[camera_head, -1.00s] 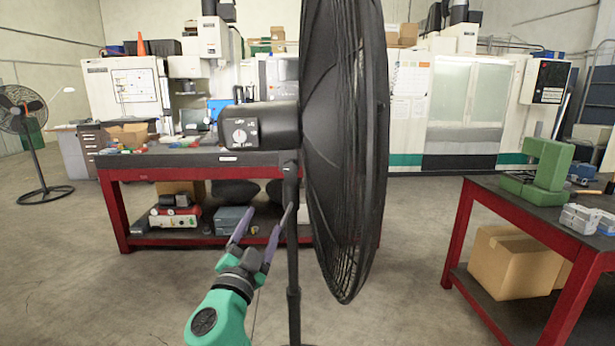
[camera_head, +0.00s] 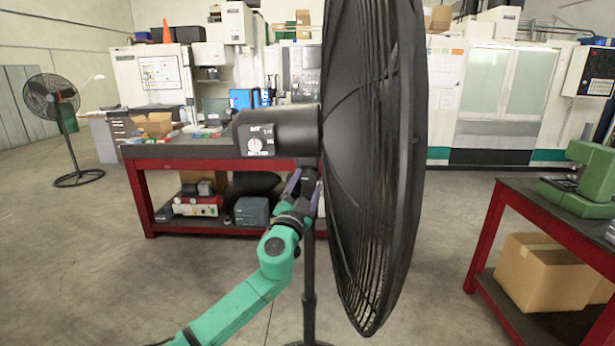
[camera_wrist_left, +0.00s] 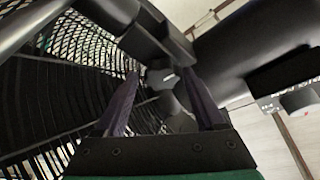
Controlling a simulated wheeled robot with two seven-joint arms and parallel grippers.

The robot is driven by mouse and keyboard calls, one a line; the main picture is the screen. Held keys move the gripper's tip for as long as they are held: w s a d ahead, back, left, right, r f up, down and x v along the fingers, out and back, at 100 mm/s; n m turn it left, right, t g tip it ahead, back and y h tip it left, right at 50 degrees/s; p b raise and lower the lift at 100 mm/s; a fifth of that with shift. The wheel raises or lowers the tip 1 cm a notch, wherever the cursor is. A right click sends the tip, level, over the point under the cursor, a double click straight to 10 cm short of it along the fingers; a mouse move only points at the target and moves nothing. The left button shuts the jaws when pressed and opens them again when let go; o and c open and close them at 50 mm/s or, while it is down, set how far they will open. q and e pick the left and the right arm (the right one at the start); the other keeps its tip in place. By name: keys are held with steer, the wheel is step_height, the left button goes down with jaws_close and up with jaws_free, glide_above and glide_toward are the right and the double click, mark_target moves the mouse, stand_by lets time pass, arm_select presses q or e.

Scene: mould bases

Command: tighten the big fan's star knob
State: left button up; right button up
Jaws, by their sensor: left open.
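The big fan (camera_head: 378,170) stands close in front of me, its black grille edge-on, with the motor housing (camera_head: 275,128) at left and a pole (camera_head: 309,265) below. In the left wrist view a small dark star knob (camera_wrist_left: 160,78) shows under the fan head. My left gripper (camera_head: 304,182) is at the top of the pole, just below the motor housing. In the left wrist view its two purple fingers (camera_wrist_left: 159,73) are spread, with the knob showing between their tips. I cannot tell whether they touch it. The knob is not clear in the head view. My right gripper is out of view.
A red-framed workbench (camera_head: 150,205) stands behind the fan. Another bench (camera_head: 487,225) at right carries a green part (camera_head: 590,180), with a cardboard box (camera_head: 545,275) on its lower shelf. A second fan (camera_head: 52,105) stands far left. The floor at left is clear.

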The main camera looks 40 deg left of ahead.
arm_select(q)
steer(key=shift+w+a+r, duration=0.1)
steer(key=shift+w+r, duration=0.1)
steer(key=shift+r, duration=0.05)
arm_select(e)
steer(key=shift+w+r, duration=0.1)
arm_select(q)
steer(key=shift+c, duration=0.6)
steer(key=c, duration=1)
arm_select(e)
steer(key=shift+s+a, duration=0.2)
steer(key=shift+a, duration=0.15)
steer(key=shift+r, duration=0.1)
